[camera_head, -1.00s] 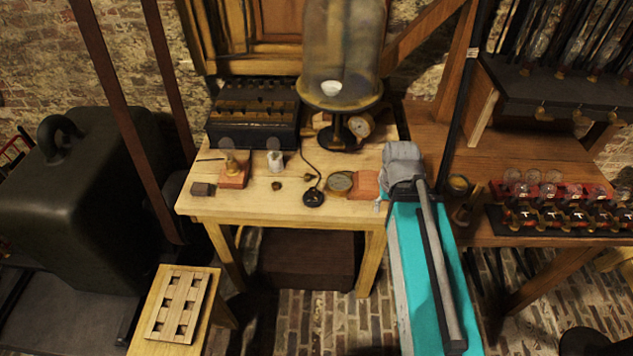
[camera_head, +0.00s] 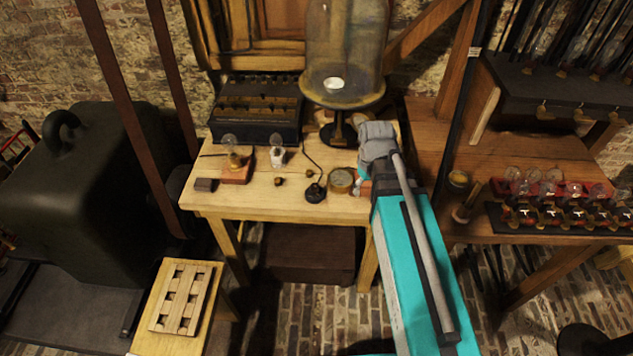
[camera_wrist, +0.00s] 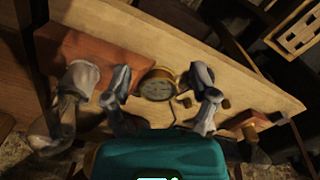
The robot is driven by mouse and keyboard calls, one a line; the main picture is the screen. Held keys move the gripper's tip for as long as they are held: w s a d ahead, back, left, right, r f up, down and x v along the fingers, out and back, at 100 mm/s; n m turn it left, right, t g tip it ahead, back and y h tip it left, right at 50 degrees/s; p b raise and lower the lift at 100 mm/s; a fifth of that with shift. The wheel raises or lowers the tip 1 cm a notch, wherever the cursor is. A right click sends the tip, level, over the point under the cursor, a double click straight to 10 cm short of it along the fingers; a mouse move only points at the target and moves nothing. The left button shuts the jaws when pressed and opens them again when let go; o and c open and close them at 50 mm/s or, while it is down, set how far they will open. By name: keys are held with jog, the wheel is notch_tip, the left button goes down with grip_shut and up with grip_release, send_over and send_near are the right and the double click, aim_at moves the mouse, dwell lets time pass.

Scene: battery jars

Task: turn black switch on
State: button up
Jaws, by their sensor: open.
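The black switch (camera_head: 315,193) is a small dark round piece with a cord, lying near the front edge of the wooden table (camera_head: 270,205). My gripper (camera_head: 374,150) is above the table's right side, to the right of the switch and apart from it. In the wrist view my gripper (camera_wrist: 162,92) is open and its grey fingers are spread, with a brass-rimmed dial (camera_wrist: 158,84) showing between them. I cannot make out the switch in the wrist view; a finger may hide it.
The dial (camera_head: 341,180) lies right of the switch. A reddish block (camera_wrist: 95,55) is beside it. A glass bell jar (camera_head: 345,50) on a dark stand and a black battery box (camera_head: 255,125) stand behind. A small bulb on a base (camera_head: 236,170) stands left.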

jog(key=w+a+r+n+p, duration=0.2)
jog(key=w+a+n, duration=0.4)
jog(key=a+n, duration=0.15)
notch_tip(320, 180, up, 2)
jog(key=n+p, duration=0.2)
jog(key=n, duration=0.5)
send_over(315, 186)
jog(key=shift+w+a, duration=0.1)
jog(key=shift+w, duration=0.05)
jog(key=shift+f+b, duration=0.15)
jog(key=shift+b, duration=0.25)
notch_tip(315, 186, down, 14)
jog(key=b, duration=1.3)
jog(key=shift+r, duration=0.25)
grip_shut()
